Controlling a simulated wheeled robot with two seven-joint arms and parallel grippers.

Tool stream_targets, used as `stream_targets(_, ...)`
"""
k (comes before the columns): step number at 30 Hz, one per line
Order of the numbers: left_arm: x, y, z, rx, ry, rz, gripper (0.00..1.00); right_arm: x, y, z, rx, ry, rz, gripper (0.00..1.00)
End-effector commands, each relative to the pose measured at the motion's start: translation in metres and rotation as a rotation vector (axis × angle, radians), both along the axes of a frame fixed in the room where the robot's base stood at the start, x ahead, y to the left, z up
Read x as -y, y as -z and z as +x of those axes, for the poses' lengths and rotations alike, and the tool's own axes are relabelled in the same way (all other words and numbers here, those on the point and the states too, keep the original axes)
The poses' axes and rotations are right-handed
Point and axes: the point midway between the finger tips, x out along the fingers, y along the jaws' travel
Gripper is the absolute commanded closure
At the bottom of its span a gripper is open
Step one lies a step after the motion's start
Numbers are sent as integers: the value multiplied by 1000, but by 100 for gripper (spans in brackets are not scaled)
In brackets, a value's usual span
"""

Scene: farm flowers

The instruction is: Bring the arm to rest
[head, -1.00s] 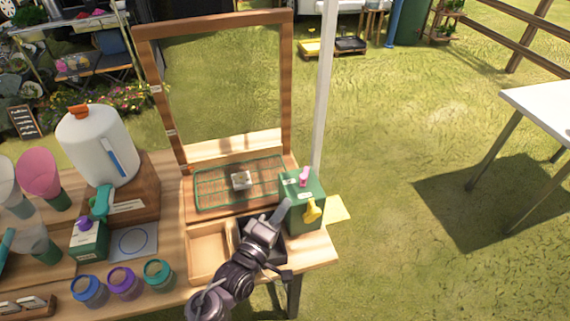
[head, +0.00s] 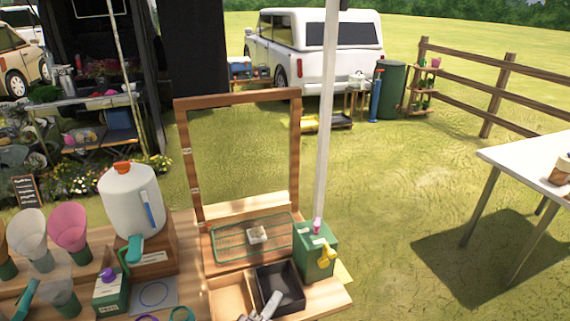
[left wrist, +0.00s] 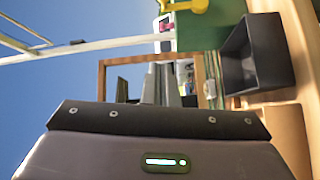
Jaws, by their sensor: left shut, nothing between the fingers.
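My left gripper (head: 262,309) shows at the bottom edge of the head view, with only its tip end in the picture. It is shut and empty, just in front of the black tray (head: 290,288) on the wooden table. In the left wrist view the gripper fingers (left wrist: 166,85) stick up past my dark wrist housing. The black tray (left wrist: 272,62) shows there at the upper right, apart from the fingers. My right gripper is in neither view.
A wooden frame (head: 187,160), a green wire rack (head: 226,247) and a white jug (head: 131,200) stand behind. Funnels and jars crowd the left. A white pole (head: 326,120) rises at the right.

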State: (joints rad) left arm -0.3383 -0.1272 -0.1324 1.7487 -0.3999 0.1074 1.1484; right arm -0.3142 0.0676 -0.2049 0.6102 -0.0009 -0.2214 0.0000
Motion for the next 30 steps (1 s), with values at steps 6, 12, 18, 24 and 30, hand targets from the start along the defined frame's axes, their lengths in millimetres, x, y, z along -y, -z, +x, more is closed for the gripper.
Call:
stream_targets(6,0,46,-5,-57,1,94,100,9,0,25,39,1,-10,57)
stream_targets(12,-3,105,-17,-130,11,223,100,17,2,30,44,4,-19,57)
stream_targets(18,-13,191,-46,-239,46,418,100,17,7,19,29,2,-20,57)
stream_targets(24,-43,317,-115,-406,155,733,100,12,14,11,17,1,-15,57)
stream_targets(30,-95,423,-213,-570,341,1052,100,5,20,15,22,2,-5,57)
